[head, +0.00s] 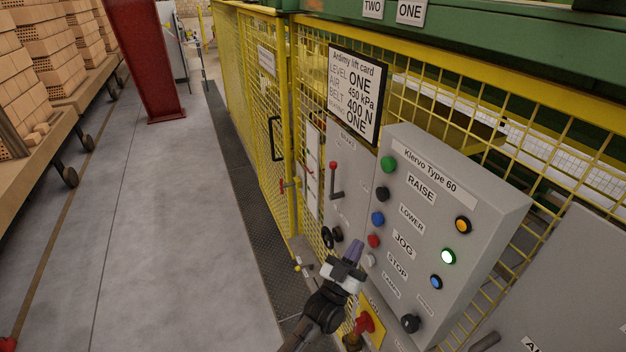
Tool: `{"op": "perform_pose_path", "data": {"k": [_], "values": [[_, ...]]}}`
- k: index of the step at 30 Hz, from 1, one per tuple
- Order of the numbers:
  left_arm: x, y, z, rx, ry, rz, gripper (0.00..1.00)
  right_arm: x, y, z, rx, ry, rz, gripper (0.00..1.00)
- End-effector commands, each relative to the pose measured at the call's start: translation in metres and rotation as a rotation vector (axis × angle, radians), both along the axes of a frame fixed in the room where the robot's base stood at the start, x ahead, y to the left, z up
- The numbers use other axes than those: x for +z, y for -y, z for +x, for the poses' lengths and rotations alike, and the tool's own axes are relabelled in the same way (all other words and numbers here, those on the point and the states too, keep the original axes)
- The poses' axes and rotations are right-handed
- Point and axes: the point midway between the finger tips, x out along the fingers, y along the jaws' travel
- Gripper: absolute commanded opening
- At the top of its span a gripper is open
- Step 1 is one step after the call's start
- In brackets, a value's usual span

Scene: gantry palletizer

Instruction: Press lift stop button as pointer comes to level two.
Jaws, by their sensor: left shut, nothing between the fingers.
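The grey control box (487,212), titled Klervo Type 60, is on the yellow fence. Down its left side run a green RAISE button (389,164), a black LOWER button (382,194), a blue JOG button (377,218), a red STOP button (373,241) and a whitish LAMPS button (369,260). My left gripper (355,247), with purple fingers, is shut and empty, just left of the STOP button; contact does not show. Level plates TWO (373,7) and ONE (410,11) are at the top edge. No pointer is visible. My right gripper is out of view.
On the box, the green lamp (448,256) looks lit beside orange (463,225) and blue (436,282) lamps. A lift card (354,94) reads level ONE. A red-handled lever (335,180) and red knob (366,322) flank my gripper. Floor (180,220) at left is clear.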

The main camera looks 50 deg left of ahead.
Motion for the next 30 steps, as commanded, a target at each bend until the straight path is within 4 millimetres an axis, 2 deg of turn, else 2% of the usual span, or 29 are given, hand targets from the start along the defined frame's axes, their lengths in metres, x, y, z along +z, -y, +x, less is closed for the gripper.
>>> {"op": "perform_pose_path", "data": {"k": [17,30], "values": [[0.000,0.000,0.001,0.000,0.000,0.000,0.00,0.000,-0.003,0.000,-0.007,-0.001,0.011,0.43],[-0.001,0.005,0.018,0.000,0.001,0.000,0.00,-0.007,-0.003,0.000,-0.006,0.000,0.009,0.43]]}}
